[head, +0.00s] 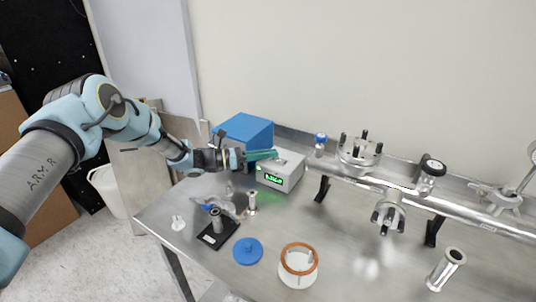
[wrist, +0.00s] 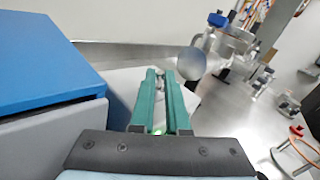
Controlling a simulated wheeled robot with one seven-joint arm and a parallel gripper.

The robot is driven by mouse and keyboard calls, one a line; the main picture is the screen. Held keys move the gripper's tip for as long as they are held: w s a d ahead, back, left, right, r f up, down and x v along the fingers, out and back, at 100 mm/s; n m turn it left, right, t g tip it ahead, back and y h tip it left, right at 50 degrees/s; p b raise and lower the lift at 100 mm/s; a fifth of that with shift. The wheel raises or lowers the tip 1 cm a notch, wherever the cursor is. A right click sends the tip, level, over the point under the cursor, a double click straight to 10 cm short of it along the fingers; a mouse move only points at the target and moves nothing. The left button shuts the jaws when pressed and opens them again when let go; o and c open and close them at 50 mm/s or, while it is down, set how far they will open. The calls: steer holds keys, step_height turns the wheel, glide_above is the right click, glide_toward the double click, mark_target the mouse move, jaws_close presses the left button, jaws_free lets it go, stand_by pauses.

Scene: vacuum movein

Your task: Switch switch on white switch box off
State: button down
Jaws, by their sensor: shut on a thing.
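The white switch box (head: 283,172) stands on the metal table near the wall, with a lit green display on its front. Its pale top also shows in the wrist view (wrist: 119,88). My gripper (head: 275,154) reaches in from the left, its green fingers over the box top. In the wrist view my gripper (wrist: 160,72) has its two fingers close together on a small grey switch (wrist: 158,72) at the tips. The fingers hide most of the switch, so its position cannot be told.
A blue-topped box (head: 243,129) stands directly left of the switch box, close to my gripper. Metal pipework with valves (head: 360,152) runs along the right. A blue disc (head: 248,250), a white ring-shaped part (head: 298,268) and small metal parts lie in front.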

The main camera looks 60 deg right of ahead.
stand_by(0.4)
steer(key=m+t+y+b, duration=0.1)
steer(key=s+m+t+b, duration=0.1)
steer(key=shift+r+m+t+y, duration=0.3)
steer(key=shift+r+m+y, duration=0.1)
steer(key=s+m+t+b, duration=0.1)
steer(key=t+b, duration=0.1)
steer(key=s+m+t+y+b, duration=0.1)
steer(key=t+b, duration=0.1)
steer(key=shift+r+m, duration=0.2)
steer(key=shift+m, duration=0.1)
stand_by(0.5)
steer(key=c, duration=0.9)
jaws_free()
steer(key=b+v, duration=0.3)
steer(key=v, duration=0.8)
steer(key=shift+s+d+r, duration=0.15)
steer(key=shift+r, duration=0.05)
